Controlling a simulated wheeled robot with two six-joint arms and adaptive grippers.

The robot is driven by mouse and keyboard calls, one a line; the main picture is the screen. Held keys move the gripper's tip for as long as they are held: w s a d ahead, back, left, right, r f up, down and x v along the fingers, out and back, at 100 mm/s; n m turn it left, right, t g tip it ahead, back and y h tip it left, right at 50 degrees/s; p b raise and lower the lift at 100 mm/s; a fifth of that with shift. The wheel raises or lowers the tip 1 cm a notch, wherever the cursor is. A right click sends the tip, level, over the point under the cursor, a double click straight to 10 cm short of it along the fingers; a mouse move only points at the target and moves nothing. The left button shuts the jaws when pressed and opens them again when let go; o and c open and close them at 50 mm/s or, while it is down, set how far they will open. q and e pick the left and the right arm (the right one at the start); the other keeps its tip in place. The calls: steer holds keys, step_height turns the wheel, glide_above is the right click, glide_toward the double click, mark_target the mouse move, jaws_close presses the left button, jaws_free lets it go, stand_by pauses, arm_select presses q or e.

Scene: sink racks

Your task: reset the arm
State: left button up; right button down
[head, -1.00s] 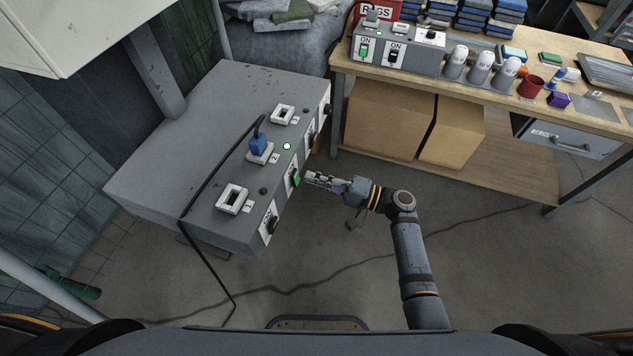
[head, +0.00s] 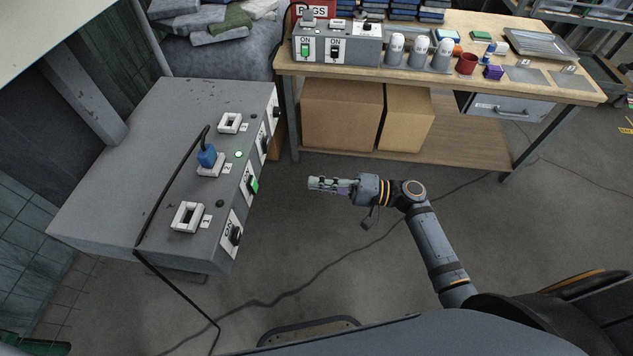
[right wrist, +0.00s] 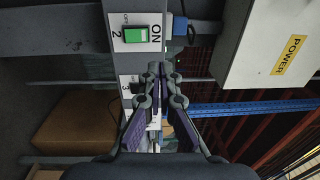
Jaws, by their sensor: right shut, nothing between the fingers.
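My right gripper (head: 316,184) is shut and empty. It hangs over the floor to the right of the grey switch box (head: 125,135), clear of it. The right wrist view shows its fingertips (right wrist: 161,72) together, in line with the box's front panel. The box has a green switch (head: 254,185) on its front, marked ON and 2 in the right wrist view (right wrist: 135,36). A blue plug (head: 206,156) with a black cable sits in the middle socket on top, near a lit green lamp (head: 239,154). My left gripper is not in view.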

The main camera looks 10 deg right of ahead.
steer(key=s+d+f+m+h+p, duration=0.1)
steer(key=s+d+f+h+p, duration=0.2)
steer(key=f, duration=0.7)
steer(key=s+d+f+m+g+h, duration=0.1)
steer(key=s+d+f+h, duration=0.3)
steer(key=f, duration=0.6)
steer(key=s+d+f+m+h+p, duration=0.1)
steer(key=d+f+h+p, duration=0.2)
steer(key=f, duration=0.7)
steer(key=s+d+f+n+g+h+p, duration=0.1)
steer(key=s+d+f+n+h, duration=0.1)
steer(key=s, duration=0.7)
steer(key=s+d+f+n+g+h+p, duration=0.1)
steer(key=s+d+f+n+h, duration=0.1)
steer(key=s+f, duration=0.4)
steer(key=s+d+f+n+g+h, duration=0.1)
steer(key=s+d+f+n+h, duration=0.2)
steer(key=s, duration=0.9)
steer(key=shift+s+d+f+g+h+p, duration=0.15)
steer(key=shift+d+f+g+h+p, duration=0.3)
steer(key=shift+d+h, duration=0.55)
steer(key=shift+d+f, duration=0.1)
steer(key=shift+d, duration=0.05)
steer(key=c, duration=2)
jaws_free()
steer(key=shift+c, duration=0.2)
